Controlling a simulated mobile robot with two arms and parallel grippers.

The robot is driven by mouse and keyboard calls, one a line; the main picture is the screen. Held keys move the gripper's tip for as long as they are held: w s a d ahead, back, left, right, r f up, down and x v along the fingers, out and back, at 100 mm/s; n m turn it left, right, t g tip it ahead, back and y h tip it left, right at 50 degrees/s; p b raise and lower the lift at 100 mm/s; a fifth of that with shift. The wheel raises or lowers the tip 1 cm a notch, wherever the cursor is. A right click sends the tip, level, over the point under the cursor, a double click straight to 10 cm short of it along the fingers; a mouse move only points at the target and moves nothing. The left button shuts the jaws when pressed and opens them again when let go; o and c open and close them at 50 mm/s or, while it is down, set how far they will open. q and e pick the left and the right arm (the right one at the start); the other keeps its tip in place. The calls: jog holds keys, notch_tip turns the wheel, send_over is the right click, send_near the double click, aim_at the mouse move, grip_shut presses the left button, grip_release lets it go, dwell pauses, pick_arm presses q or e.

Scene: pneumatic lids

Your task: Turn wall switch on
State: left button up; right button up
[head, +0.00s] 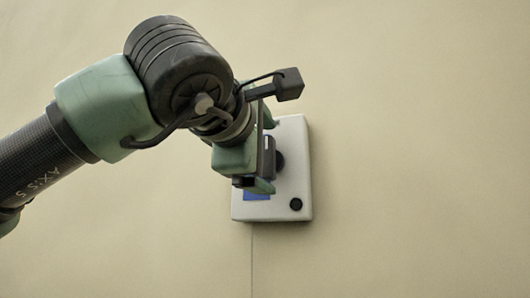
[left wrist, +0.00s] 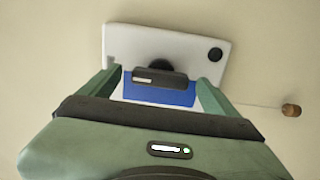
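The wall switch is a white box (head: 304,150) on a beige wall, with a black knob or lever, a blue panel and a small round black button (head: 296,204). My left gripper (head: 264,180) is in front of the box and hides much of its left side. In the left wrist view the white box (left wrist: 130,42) lies beyond the fingertips. My left gripper (left wrist: 160,82) is open there, its two green fingers apart on either side of the black handle (left wrist: 158,77) and the blue panel (left wrist: 160,94). Contact cannot be told. My right gripper is not in view.
A thin line (head: 252,260) runs down the wall below the box. A small brown knob-like object (left wrist: 291,110) shows at the right in the left wrist view.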

pick_arm(q)
jog(key=shift+s+f, duration=0.1)
jog(key=shift+s, duration=0.05)
jog(key=b+v, duration=0.3)
jog(key=v, duration=0.4)
jog(key=shift+b, duration=0.35)
jog(key=shift+s+a, duration=0.1)
